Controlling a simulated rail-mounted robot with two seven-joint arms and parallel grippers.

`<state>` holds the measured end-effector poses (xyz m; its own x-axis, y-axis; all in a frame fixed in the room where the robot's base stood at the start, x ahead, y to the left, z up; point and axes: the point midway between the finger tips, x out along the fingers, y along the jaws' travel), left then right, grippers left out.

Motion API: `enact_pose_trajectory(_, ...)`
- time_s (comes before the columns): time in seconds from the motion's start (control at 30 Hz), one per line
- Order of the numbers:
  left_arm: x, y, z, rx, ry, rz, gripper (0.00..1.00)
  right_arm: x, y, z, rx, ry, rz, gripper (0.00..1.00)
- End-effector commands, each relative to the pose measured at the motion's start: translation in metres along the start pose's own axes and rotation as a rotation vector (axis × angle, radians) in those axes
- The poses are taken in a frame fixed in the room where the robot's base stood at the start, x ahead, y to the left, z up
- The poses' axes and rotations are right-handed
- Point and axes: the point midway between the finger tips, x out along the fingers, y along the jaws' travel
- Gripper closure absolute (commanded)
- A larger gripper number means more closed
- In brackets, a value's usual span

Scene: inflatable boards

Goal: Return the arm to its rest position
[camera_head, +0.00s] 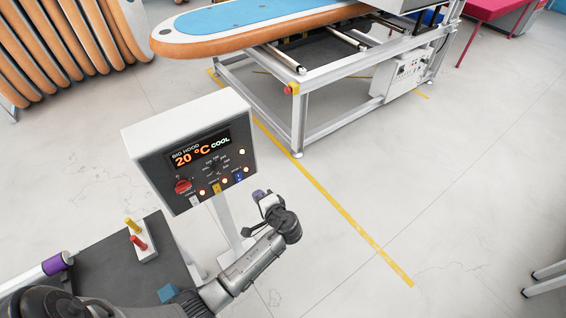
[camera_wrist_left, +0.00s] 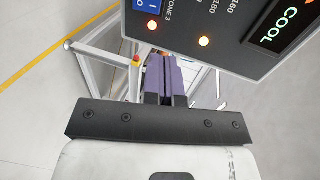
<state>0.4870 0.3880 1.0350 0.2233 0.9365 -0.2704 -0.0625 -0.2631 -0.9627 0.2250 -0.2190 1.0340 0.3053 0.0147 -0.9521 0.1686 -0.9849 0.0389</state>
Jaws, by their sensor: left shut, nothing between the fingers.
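My left arm reaches in from the bottom left in the head view. Its left gripper (camera_head: 259,195) is beside the lower right edge of the control panel (camera_head: 190,150), apart from it as far as I can tell. In the left wrist view the purple fingers of the left gripper (camera_wrist_left: 166,75) are closed together with nothing between them. The control panel also shows there at the top right (camera_wrist_left: 200,55), with a blue switch and lit orange lamps. Its display reads 20 °C COOL. My right gripper is not in view.
A dark bench (camera_head: 135,268) with a red and yellow handled holder (camera_head: 147,256) stands at the lower left. A metal frame table (camera_head: 300,75) carries an orange and blue board (camera_head: 240,22) at the back. Open floor with a yellow line (camera_head: 350,222) lies to the right.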

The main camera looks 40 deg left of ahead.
Motion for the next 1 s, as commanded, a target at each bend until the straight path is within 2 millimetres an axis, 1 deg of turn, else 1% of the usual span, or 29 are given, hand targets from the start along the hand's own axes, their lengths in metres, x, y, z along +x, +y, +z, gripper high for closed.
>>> enact_pose_trajectory(0.23, 0.000, 0.000, 0.000, -0.004, 0.000, 0.000, 1.00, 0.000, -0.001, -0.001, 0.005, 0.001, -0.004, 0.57)
enact_pose_trajectory(0.3, 0.000, 0.002, 0.002, -0.029, -0.009, 0.009, 1.00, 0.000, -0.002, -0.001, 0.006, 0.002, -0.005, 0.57)
enact_pose_trajectory(0.4, -0.002, 0.013, 0.001, -0.073, -0.012, 0.103, 1.00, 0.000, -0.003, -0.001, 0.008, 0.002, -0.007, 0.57)
enact_pose_trajectory(0.47, -0.009, 0.013, -0.003, -0.133, 0.002, 0.189, 1.00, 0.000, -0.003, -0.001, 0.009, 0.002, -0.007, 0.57)
enact_pose_trajectory(0.57, -0.034, 0.003, -0.015, -0.276, 0.067, 0.377, 1.00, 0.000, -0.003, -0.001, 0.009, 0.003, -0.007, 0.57)
enact_pose_trajectory(0.67, -0.071, -0.021, -0.028, -0.419, 0.182, 0.582, 1.00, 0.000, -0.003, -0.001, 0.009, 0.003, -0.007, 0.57)
enact_pose_trajectory(0.7, -0.089, -0.026, -0.026, -0.457, 0.231, 0.666, 1.00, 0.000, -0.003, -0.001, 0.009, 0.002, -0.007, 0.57)
enact_pose_trajectory(0.73, -0.102, -0.029, -0.022, -0.477, 0.267, 0.728, 1.00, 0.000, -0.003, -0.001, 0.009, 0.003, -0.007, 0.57)
enact_pose_trajectory(0.77, -0.116, -0.030, -0.017, -0.491, 0.302, 0.788, 1.00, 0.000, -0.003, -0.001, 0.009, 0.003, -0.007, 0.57)
enact_pose_trajectory(0.8, -0.134, -0.030, -0.006, -0.501, 0.345, 0.864, 1.00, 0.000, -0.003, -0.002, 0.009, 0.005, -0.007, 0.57)
enact_pose_trajectory(0.87, -0.160, -0.029, 0.016, -0.499, 0.403, 0.972, 1.00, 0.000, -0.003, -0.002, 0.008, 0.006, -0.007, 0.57)
enact_pose_trajectory(0.9, -0.177, -0.026, 0.034, -0.490, 0.436, 1.038, 1.00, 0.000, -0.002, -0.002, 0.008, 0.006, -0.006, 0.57)
enact_pose_trajectory(1.0, -0.204, -0.016, 0.078, -0.455, 0.465, 1.141, 1.00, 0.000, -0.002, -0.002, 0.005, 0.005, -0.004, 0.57)
